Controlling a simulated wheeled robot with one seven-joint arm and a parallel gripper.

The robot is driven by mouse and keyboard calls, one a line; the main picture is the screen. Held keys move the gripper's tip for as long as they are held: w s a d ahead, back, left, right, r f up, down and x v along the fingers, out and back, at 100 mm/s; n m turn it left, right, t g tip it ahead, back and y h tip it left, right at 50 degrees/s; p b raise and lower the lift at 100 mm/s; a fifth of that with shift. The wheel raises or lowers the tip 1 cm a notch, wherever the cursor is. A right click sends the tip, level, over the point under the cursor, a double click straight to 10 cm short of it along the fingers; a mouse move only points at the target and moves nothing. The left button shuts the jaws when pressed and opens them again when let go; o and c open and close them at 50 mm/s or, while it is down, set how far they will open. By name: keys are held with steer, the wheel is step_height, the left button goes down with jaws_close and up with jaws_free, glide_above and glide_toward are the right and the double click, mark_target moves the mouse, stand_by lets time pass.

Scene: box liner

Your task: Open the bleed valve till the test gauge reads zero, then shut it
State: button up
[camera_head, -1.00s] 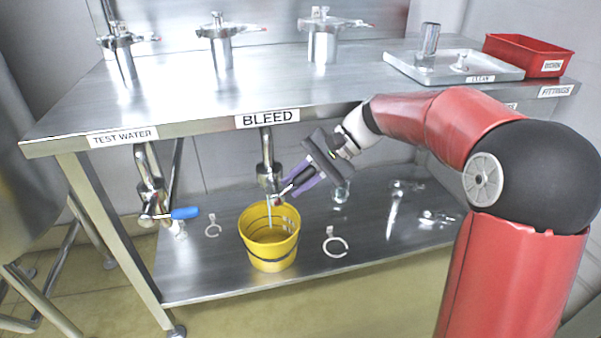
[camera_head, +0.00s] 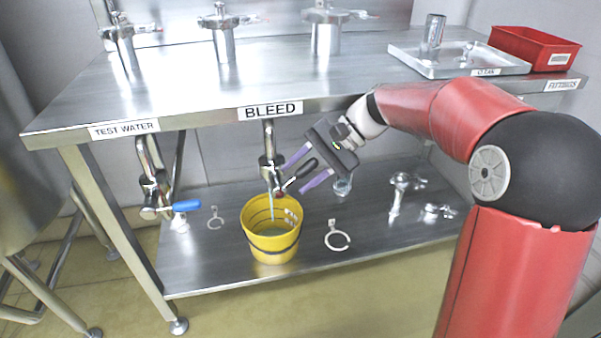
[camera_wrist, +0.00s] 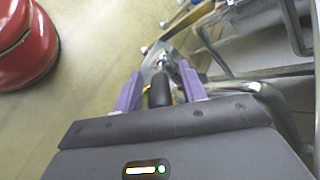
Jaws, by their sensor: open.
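The bleed valve (camera_head: 267,165) hangs under the bench edge below the BLEED label (camera_head: 270,112). Its black lever (camera_head: 304,171) points up to the right. A thin stream of water (camera_head: 272,208) runs from its outlet into the yellow bucket (camera_head: 271,250) below. My gripper (camera_head: 294,178) is open, with its purple fingers apart on either side of the lever. In the wrist view the black lever end (camera_wrist: 160,91) sits between the two spread fingers, apart from both as far as I can tell. I cannot make out a test gauge in either view.
The TEST WATER valve (camera_head: 152,180) with a blue lever (camera_head: 186,206) hangs at the left. The lower shelf (camera_head: 215,265) holds ring clamps and fittings (camera_head: 401,188). A CLEAN tray (camera_head: 410,62) and a red bin (camera_head: 530,44) stand on the bench top.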

steer(key=w+d, duration=0.3)
steer(key=d, duration=0.9)
steer(key=shift+w+r, duration=0.2)
steer(key=shift+r, duration=0.05)
